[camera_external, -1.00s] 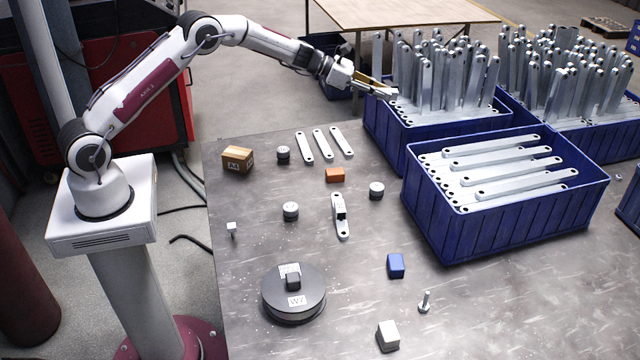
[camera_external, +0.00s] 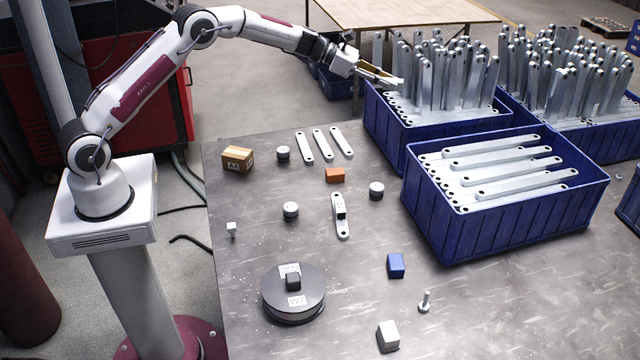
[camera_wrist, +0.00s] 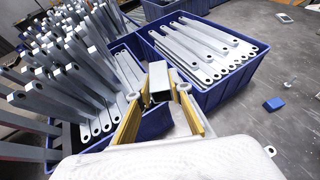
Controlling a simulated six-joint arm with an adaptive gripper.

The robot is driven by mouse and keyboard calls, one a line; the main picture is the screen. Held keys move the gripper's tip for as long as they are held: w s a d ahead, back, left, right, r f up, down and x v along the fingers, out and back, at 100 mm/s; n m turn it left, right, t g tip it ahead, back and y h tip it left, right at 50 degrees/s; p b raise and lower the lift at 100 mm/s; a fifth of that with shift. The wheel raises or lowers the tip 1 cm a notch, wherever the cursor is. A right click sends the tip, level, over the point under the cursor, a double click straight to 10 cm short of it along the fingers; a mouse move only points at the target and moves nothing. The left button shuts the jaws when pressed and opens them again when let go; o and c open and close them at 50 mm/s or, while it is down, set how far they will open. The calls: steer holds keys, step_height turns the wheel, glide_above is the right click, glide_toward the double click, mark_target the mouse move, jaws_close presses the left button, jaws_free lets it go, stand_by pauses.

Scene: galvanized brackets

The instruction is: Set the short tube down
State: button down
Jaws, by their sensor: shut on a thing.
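The short tube (camera_wrist: 158,76) is a grey, square, hollow metal piece seen in the wrist view. It sits between the yellow fingers of my gripper (camera_wrist: 160,101), which are shut on it. In the external view my gripper (camera_external: 384,78) is at the near left edge of the back blue crate, above its rim. The tube is too small to make out clearly there. In the wrist view the tube appears in front of the gap between two crates; its height above them is hard to tell.
The back blue crate (camera_external: 400,143) holds upright and flat brackets. The front blue crate (camera_external: 500,230) holds flat brackets. Another crate of upright brackets stands at right. The table carries a cardboard box (camera_external: 237,158), an orange block (camera_external: 335,174), a blue block (camera_external: 396,265) and weights, with bare patches between.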

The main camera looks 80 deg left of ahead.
steer(key=s+d+m+g+h, duration=0.2)
steer(key=d+m+h, duration=0.1)
steer(key=d, duration=1)
steer(key=m+g+h, duration=0.5)
steer(key=m+g, duration=0.5)
glide_above(370, 301)
step_height(370, 301, down, 22)
steer(key=shift+f, duration=0.3)
steer(key=shift+f, duration=3.1)
steer(key=shift+f, duration=1.9)
